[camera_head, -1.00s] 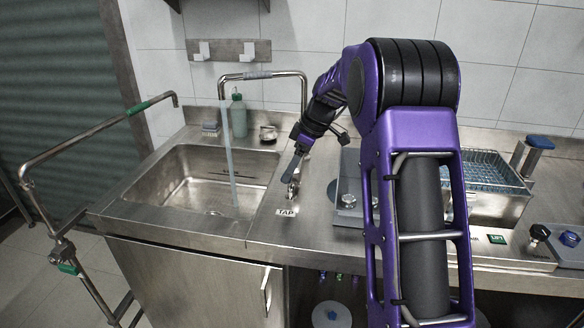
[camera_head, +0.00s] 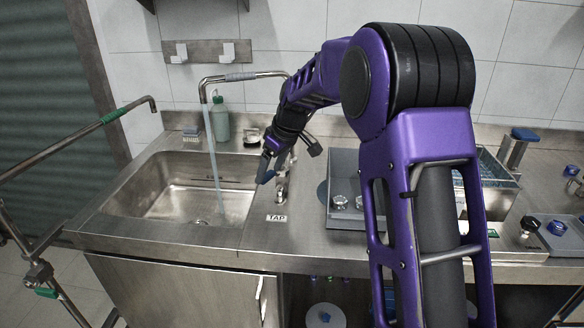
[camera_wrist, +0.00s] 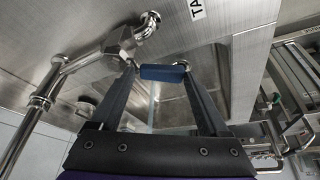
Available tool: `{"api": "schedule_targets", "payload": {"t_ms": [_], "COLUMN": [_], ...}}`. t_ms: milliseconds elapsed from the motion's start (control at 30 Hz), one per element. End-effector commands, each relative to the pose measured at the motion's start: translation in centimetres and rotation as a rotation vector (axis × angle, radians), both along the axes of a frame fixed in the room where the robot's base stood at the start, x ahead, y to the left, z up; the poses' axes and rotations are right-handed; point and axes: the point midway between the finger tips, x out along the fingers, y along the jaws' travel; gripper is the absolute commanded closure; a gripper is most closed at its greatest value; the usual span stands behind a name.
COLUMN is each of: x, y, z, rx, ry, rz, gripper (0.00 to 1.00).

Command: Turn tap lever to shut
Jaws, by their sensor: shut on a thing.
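The tap lever has a blue grip (camera_wrist: 163,73), which lies between the two fingertips of my gripper (camera_wrist: 160,74) in the wrist view. My gripper is shut on it. In the head view my gripper (camera_head: 267,166) is beside the right rim of the sink, just behind the TAP label (camera_head: 276,218). The metal tap body (camera_wrist: 128,42) shows left of the grip in the wrist view. Water (camera_head: 212,150) runs from the bent spout (camera_head: 240,76) into the sink (camera_head: 180,195). My arm hides part of the pipe's base in the head view.
A green bottle (camera_head: 220,120) and a brush (camera_head: 191,134) stand behind the sink. A grey tray with knobs (camera_head: 340,203) lies right of the tap. A railing with a green sleeve (camera_head: 115,115) stands at the left.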

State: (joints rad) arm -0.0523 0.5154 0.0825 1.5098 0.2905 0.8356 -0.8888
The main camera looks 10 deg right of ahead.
Motion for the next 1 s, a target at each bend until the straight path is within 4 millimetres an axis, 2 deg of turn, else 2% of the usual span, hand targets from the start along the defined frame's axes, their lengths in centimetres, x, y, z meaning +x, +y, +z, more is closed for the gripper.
{"api": "schedule_targets", "payload": {"t_ms": [33, 300, 1000], "x": [-0.5, 0.6, 4.5], "y": [1.2, 2.7, 4.2], "z": [-0.4, -0.4, -0.6], "rx": [0.003, 0.000, -0.002], "ry": [0.019, 0.021, 0.018], "rz": [-0.028, -0.282, -0.902], "gripper": [1.00, 1.00, 1.00]}}
